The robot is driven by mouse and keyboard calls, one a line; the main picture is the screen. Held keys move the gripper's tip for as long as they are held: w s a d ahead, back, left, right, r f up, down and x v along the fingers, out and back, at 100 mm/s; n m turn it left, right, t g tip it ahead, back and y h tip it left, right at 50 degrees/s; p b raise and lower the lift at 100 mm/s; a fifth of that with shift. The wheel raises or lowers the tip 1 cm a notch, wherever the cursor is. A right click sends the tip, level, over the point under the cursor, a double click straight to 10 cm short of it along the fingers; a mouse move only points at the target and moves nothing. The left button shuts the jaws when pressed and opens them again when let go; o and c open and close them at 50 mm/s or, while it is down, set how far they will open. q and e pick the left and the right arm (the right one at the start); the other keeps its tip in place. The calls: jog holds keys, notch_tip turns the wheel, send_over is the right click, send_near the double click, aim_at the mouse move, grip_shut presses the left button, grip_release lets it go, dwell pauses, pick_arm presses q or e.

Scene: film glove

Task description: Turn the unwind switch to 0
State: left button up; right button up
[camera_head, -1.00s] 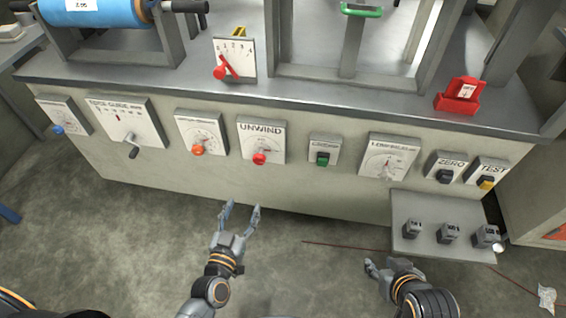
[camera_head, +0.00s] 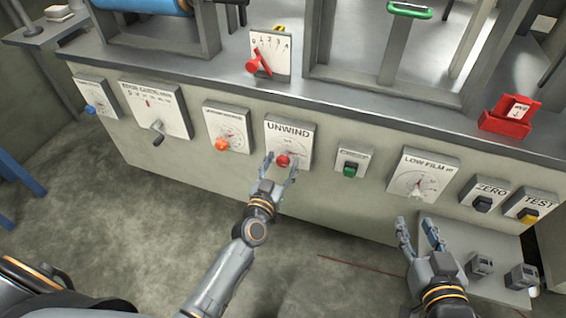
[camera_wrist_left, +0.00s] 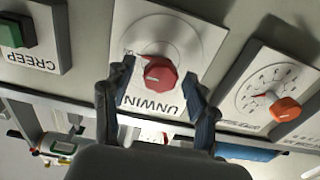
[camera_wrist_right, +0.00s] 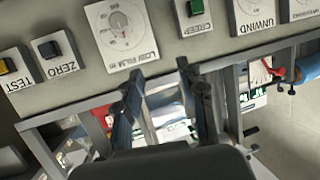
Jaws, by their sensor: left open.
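The unwind switch is a red knob (camera_head: 284,160) on a white plate labelled UNWIND (camera_head: 289,138), on the front of the grey machine. In the left wrist view the red knob (camera_wrist_left: 160,73) shows between the fingers, with the plate upside down. My left gripper (camera_head: 280,168) is open, its fingertips on either side of the knob; contact cannot be told. The small scale marks around the knob are too small to read. My right gripper (camera_head: 416,222) is empty, its fingers apart, below the LOW FILM dial (camera_head: 420,178). It also shows in the right wrist view (camera_wrist_right: 158,80).
An orange knob (camera_head: 221,144) sits left of the unwind plate, and a green CREEP button (camera_head: 350,170) sits right of it. A red lever (camera_head: 257,62) stands above on the ledge. A grey shelf (camera_head: 455,232) with small blocks juts out at lower right.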

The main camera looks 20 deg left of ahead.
pick_arm(q)
jog(key=shift+w, duration=0.6)
pick_arm(e)
jog(key=shift+w+a+r+t, duration=0.15)
jog(key=shift+w+r+t, duration=0.1)
jog(key=shift+r+t, duration=0.25)
jog(key=shift+r, duration=0.1)
pick_arm(q)
jog(key=c, duration=1.2)
